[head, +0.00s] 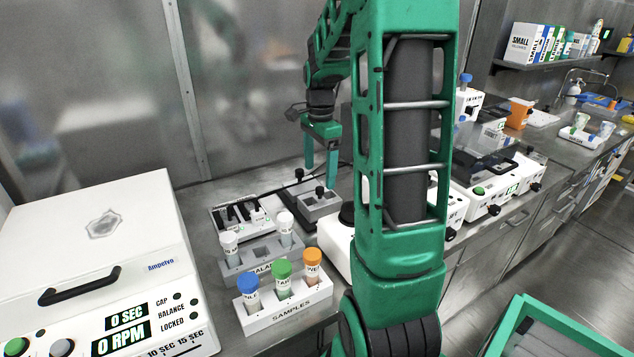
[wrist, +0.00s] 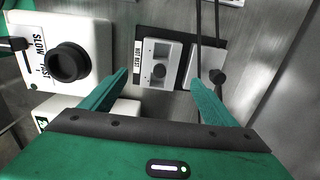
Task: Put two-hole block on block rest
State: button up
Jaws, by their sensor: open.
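A grey block (head: 320,204) with a black knob on top sits on the bench beyond the sample racks. In the wrist view the block (wrist: 158,50) shows two dark openings, one on each side of the knob. It lies on or against a plate with a label (wrist: 138,66) that seems to read "HOT REST". I cannot tell whether this plate is the block rest. My gripper (head: 320,172) is open and empty above the block. In the wrist view my gripper (wrist: 160,77) has its fingers on either side of the knob, apart from it.
A white device with a large black dial (wrist: 68,63) is on the left. The samples rack (head: 284,312), balance rack (head: 262,254) and white centrifuge (head: 100,240) stand nearer. The wall is close behind.

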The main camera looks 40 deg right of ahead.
jog(key=shift+r, duration=0.35)
jog(key=shift+s+a+r, duration=0.2)
jog(key=shift+s, duration=0.05)
jog(key=s+a+r+n, duration=0.1)
jog(key=s+a+n, duration=0.1)
jog(key=s, duration=0.2)
jog(key=s+a+r+n, duration=0.1)
jog(key=s+a+n, duration=0.4)
jog(key=s+a, duration=0.1)
jog(key=s, duration=0.1)
jog(key=shift+s+r, duration=0.35)
jog(key=shift+r, duration=0.05)
jog(key=s+a+n, duration=0.1)
jog(key=s+n, duration=0.1)
jog(key=s, duration=0.1)
jog(key=s+a+f+n, duration=0.1)
jog(key=s+a+n, duration=0.1)
jog(key=s, duration=0.2)
jog(key=s+a+f+n, duration=0.1)
jog(key=s+a+n, duration=0.1)
jog(key=s+n, duration=0.1)
jog(key=shift+s+a, duration=0.15)
jog(key=shift+s, duration=0.05)
jog(key=shift+s+f, duration=0.1)
jog(key=shift+s, duration=0.25)
